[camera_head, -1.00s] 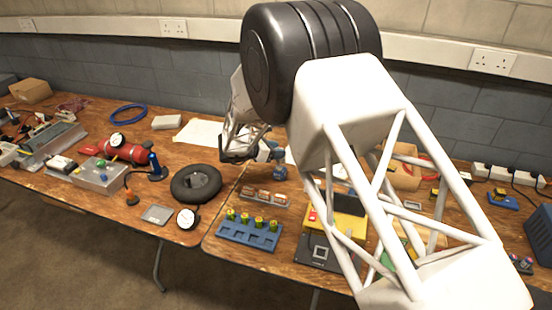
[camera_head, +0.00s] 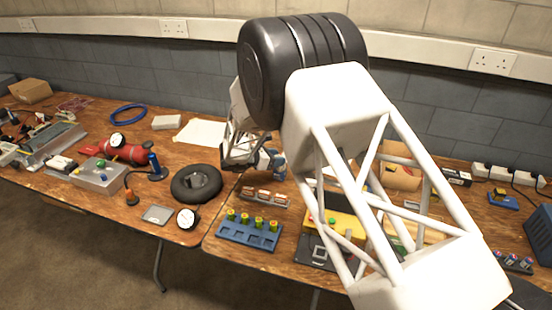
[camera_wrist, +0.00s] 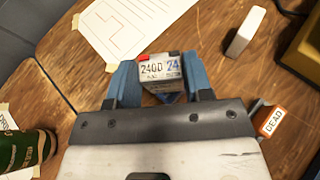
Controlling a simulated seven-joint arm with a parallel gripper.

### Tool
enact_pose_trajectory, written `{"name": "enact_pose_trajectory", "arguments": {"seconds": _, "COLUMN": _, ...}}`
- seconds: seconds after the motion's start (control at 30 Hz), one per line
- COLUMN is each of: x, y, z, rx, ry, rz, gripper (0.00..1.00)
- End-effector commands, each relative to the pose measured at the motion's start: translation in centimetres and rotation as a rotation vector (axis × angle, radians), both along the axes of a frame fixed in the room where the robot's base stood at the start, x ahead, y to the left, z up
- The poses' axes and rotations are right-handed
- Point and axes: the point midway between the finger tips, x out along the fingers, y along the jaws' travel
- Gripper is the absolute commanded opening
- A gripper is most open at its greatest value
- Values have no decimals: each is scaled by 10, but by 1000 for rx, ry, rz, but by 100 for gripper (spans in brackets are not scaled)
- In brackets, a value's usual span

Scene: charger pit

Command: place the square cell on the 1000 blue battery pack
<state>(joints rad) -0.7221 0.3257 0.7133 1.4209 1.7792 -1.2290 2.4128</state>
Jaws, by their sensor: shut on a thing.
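My gripper (camera_wrist: 160,82) has blue fingers shut on a small boxy cell (camera_wrist: 160,68) with a grey-white label that reads roughly "2400 24" and a red corner. The cell is held above the wooden table. In the head view my gripper (camera_head: 272,164) is small and partly behind my arm, at the middle of the table; the cell cannot be made out there. A blue tray (camera_head: 238,241) with several yellow-green cells stands in front of it. I cannot read a "1000" mark on any blue pack; my arm hides part of the bench.
A white drawing sheet (camera_wrist: 130,25), a white block (camera_wrist: 245,31), an orange "DEAD" tag (camera_wrist: 273,122) and a green cylinder (camera_wrist: 28,150) lie around my gripper. A black tyre (camera_head: 190,192) and a row of orange-white cells (camera_head: 264,197) are nearby. A yellow device (camera_head: 345,227) is partly behind my arm.

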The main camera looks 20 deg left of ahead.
Motion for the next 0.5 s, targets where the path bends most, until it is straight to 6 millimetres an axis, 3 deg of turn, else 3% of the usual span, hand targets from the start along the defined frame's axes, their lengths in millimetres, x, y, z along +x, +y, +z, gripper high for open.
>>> {"name": "enact_pose_trajectory", "arguments": {"seconds": 0.13, "x": 0, "y": 0, "z": -3, "rx": 0, "ry": 0, "rz": 0, "gripper": 19}}
{"name": "enact_pose_trajectory", "arguments": {"seconds": 0.17, "x": 0, "y": 0, "z": -3, "rx": 0, "ry": 0, "rz": 0, "gripper": 51}}
{"name": "enact_pose_trajectory", "arguments": {"seconds": 0.3, "x": 0, "y": 0, "z": -3, "rx": 0, "ry": 0, "rz": 0, "gripper": 72}}
{"name": "enact_pose_trajectory", "arguments": {"seconds": 0.5, "x": 0, "y": 0, "z": -3, "rx": 0, "ry": 0, "rz": 0, "gripper": 72}}
